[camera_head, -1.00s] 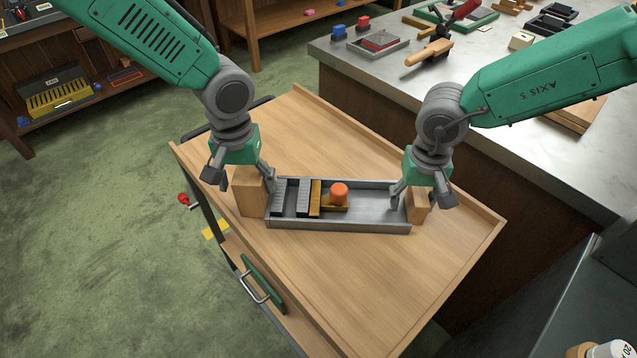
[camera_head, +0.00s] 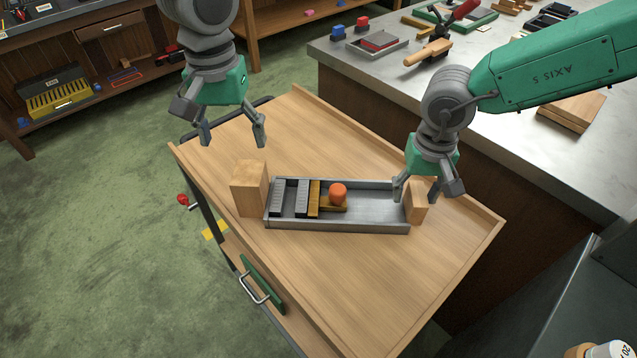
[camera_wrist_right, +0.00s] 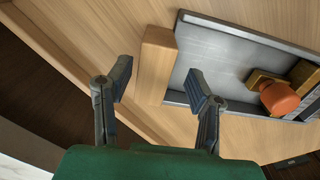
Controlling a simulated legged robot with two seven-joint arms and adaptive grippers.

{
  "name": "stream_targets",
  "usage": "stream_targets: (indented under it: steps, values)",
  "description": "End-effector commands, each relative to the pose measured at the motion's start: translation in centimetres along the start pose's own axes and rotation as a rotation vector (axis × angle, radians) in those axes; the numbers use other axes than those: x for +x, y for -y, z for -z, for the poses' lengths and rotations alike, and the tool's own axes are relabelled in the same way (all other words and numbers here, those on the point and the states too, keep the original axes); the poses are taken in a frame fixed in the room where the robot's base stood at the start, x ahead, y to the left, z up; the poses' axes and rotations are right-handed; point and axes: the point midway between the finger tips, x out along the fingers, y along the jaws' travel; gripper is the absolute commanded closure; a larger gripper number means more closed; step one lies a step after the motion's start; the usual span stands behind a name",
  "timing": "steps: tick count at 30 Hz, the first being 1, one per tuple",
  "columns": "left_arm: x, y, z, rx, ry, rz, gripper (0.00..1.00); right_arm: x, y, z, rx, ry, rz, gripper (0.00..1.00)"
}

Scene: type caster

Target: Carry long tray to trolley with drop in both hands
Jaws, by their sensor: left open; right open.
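The long grey metal tray (camera_head: 375,213) lies flat on the wooden trolley top (camera_head: 330,290). My left gripper (camera_head: 232,140) is open and empty, raised above and behind the left block. My right gripper (camera_head: 420,194) is open around the right block, one finger over the tray's end; the right wrist view shows its spread fingers (camera_wrist_right: 160,88) near the block.
A grey-topped workbench (camera_head: 480,90) stands behind and right of the trolley, with a red-handled tool (camera_head: 440,42) and small parts on it. A shelf with a yellow box (camera_head: 60,97) is at the far left. The trolley's front top is clear.

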Motion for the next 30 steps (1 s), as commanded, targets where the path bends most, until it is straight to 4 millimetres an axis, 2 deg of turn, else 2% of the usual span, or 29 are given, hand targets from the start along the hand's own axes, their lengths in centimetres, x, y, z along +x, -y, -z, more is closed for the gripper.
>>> stream_targets:
  steps: [1,6,12,18,30]
  values:
    - [0.0,0.0,0.0,0.000,0.000,0.000,0.32,-1.3,0.0,0.1,0.002,-0.004,0.004,0.53]
    - [0.0,0.0,0.0,0.000,0.000,0.000,0.32,-5.0,0.0,0.1,0.002,-0.003,0.004,0.53]
    - [0.1,0.0,0.0,0.000,0.000,0.000,0.32,-8.0,0.0,0.1,0.001,-0.001,0.003,0.53]
    - [0.1,0.0,0.0,0.000,0.000,0.000,0.32,-9.1,0.0,0.1,0.000,0.001,0.002,0.53]
    - [0.1,0.0,0.0,0.000,0.000,0.000,0.32,-9.1,0.0,0.1,0.000,0.001,0.001,0.53]
